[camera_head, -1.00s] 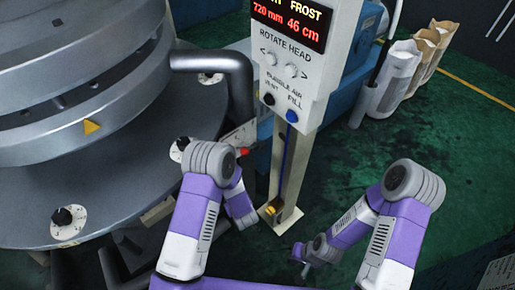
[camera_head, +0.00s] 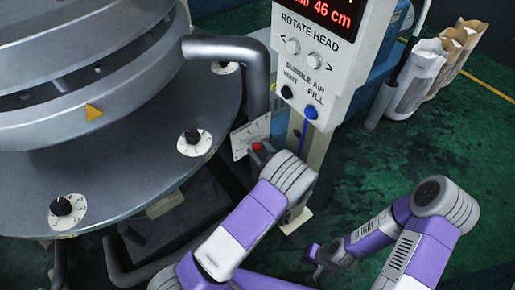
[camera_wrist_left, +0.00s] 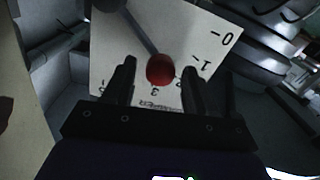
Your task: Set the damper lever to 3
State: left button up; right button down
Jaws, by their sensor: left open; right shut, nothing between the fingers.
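The damper lever (camera_wrist_left: 142,36) is a thin rod ending in a red knob (camera_wrist_left: 160,70), over a white scale plate (camera_wrist_left: 125,40) with dark numbers. The plate (camera_head: 240,141) and red knob (camera_head: 257,147) also show in the head view. In the left wrist view the knob lies just above the printed 3, slightly towards the 1 side; a finger partly covers the mark between 1 and 3. My left gripper (camera_wrist_left: 158,78) is open, one finger on each side of the knob; contact cannot be told. My right gripper (camera_head: 311,254) is shut and empty, low over the floor, away from the lever.
A control post (camera_head: 322,60) with buttons stands just right of the plate. A bent grey pipe (camera_head: 258,80) rises behind the plate. The round machine deck (camera_head: 120,185) with black dials fills the left. Paper sacks (camera_head: 418,75) stand at the back right; green floor lies open there.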

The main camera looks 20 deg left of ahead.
pick_arm(q)
jog(key=shift+x, duration=0.8)
